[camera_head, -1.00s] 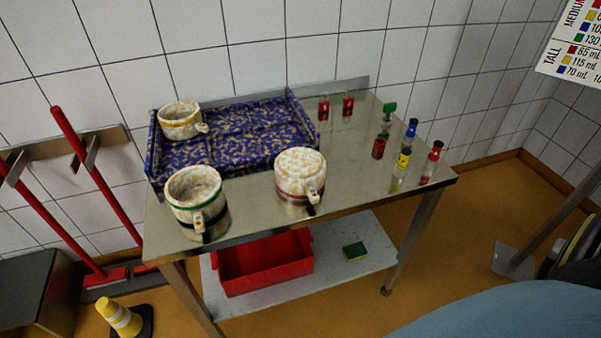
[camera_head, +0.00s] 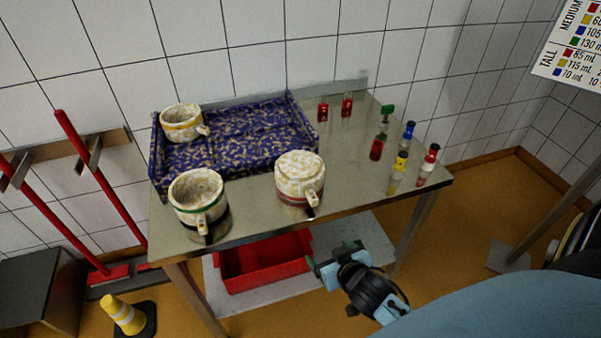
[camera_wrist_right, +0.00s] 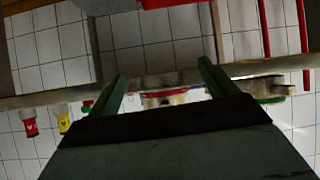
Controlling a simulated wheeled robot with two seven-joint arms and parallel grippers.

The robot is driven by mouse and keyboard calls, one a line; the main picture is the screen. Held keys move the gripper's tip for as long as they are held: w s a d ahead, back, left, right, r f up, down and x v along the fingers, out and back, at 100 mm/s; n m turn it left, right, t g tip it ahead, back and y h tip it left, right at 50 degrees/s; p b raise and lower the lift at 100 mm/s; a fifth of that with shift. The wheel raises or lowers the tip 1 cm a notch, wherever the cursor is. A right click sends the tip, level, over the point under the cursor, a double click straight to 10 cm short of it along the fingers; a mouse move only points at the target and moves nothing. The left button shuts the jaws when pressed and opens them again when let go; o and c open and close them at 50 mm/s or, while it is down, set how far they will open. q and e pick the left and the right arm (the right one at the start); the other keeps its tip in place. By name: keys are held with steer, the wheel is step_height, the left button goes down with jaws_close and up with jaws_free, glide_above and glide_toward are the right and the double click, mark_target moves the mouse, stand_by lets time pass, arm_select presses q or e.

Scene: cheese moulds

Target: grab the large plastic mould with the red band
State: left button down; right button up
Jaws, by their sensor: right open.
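The mould with the red band (camera_head: 299,172) is cream-white and mottled, with a handle toward the table's front edge. It stands on the steel table (camera_head: 255,222), near the middle of the front edge. My right gripper (camera_head: 331,256) is open and empty, in front of the table edge and below the mould in the picture, apart from it. In the right wrist view, which looks upside down, part of the red-banded mould (camera_wrist_right: 165,96) shows between the two open fingers (camera_wrist_right: 163,88), beyond the table edge. My left gripper is not in view.
A green-banded mould (camera_head: 196,190) stands left of the red-banded one. A yellow-banded mould (camera_head: 181,124) is in the patterned blue tray (camera_head: 158,172). Several small coloured vials (camera_head: 400,162) stand at the right. A red bin (camera_head: 265,262) sits on the lower shelf.

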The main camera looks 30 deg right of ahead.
steer(key=t, duration=0.2)
glide_toward(315, 200)
steer(key=m, duration=0.1)
steer(key=shift+h, duration=0.4)
steer(key=x, duration=1.2)
steer(key=shift+w+a+f+b, duration=0.15)
steer(key=shift+w+a+b, duration=0.1)
steer(key=shift+w+b, duration=0.05)
jaws_close()
